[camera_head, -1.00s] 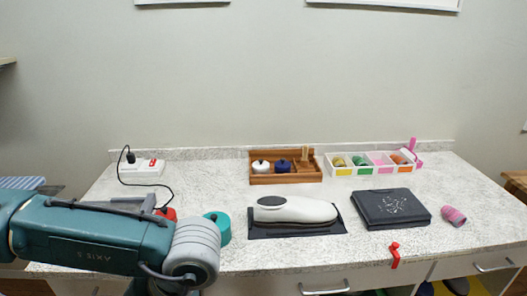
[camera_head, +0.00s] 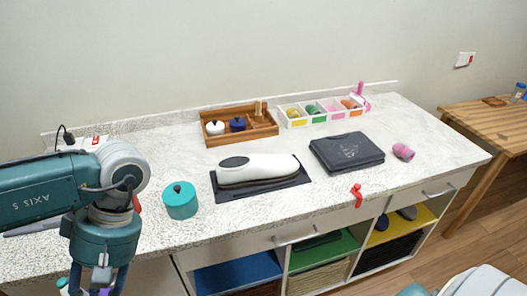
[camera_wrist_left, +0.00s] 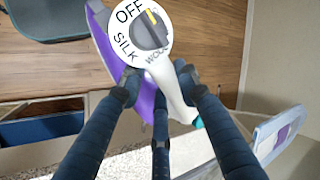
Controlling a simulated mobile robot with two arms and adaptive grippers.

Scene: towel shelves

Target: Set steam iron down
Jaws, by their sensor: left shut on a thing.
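The steam iron (camera_wrist_left: 150,30) fills the top of the left wrist view, with a white dial marked OFF, SILK and WOOL and a purple body. My left gripper (camera_wrist_left: 160,88) is shut on it, with its dark fingers around the white part. In the head view my left gripper (camera_head: 98,284) points down in front of the counter (camera_head: 235,225) at the lower left. Only a small purple bit of the iron (camera_head: 103,292) shows there, at the picture's bottom edge. The iron's sole is hidden. My right gripper is not in view.
A teal lidded pot (camera_head: 180,202) stands near the front left. Wooden tray (camera_head: 265,128) and sorter (camera_head: 318,122) stand behind.

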